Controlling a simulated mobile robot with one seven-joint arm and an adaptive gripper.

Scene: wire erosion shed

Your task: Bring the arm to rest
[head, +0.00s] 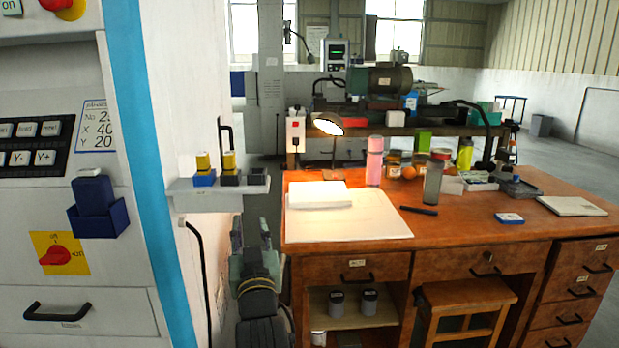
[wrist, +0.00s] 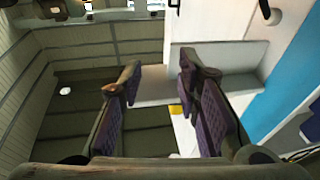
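My gripper (wrist: 158,78) shows in the wrist view, its two dark fingers with purplish pads standing apart. Nothing is held between them; a pale surface and a small yellow patch show through the gap. In the head view my arm rises from the bottom edge, and the gripper (head: 251,243) is in front of the gap between the white machine (head: 190,90) and the wooden desk (head: 360,246). It is below the small wall shelf (head: 218,190) and appears clear of shelf and desk.
A stool (head: 466,294) stands under the desk. Yellow-topped pieces (head: 204,162) stand on the shelf. Open floor shows at the back right.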

